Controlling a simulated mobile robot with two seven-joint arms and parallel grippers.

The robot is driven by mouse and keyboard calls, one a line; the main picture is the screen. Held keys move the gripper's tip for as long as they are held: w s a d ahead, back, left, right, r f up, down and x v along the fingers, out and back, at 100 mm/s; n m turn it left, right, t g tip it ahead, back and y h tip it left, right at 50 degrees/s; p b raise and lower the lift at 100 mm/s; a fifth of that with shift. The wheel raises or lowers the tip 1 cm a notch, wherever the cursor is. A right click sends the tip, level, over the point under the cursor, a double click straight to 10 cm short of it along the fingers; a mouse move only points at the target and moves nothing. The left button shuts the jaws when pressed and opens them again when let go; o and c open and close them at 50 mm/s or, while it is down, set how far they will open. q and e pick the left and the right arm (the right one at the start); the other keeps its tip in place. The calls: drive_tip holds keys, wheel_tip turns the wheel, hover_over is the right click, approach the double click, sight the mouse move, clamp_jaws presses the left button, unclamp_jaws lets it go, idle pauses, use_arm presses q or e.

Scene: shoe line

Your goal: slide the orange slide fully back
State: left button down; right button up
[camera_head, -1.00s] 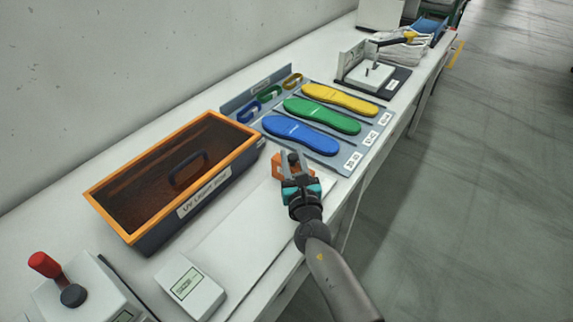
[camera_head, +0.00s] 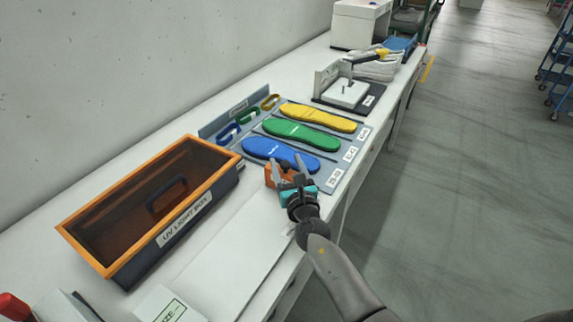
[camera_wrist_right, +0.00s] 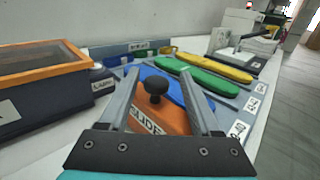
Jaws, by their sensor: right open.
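The orange slide (camera_head: 271,177) is a small block near the bench's front edge, just before the blue insole. My left gripper is not in view.
An orange-rimmed UV light box (camera_head: 122,266) stands to the left. A grey board (camera_head: 327,176) holds blue, green and yellow insoles behind the slide. A white pad (camera_head: 218,262) lies in front. A small press (camera_head: 346,94) stands farther back. The aisle at right is clear.

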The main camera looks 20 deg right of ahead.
drive_tip(key=s, duration=0.4)
drive_tip(key=s+a, duration=0.1)
drive_tip(key=s, duration=0.8)
drive_tip(key=shift+s+a+f+p, duration=0.1)
drive_tip(key=shift+s+a+p, duration=0.2)
drive_tip(key=shift+a+p, duration=0.1)
drive_tip(key=shift+s, duration=0.75)
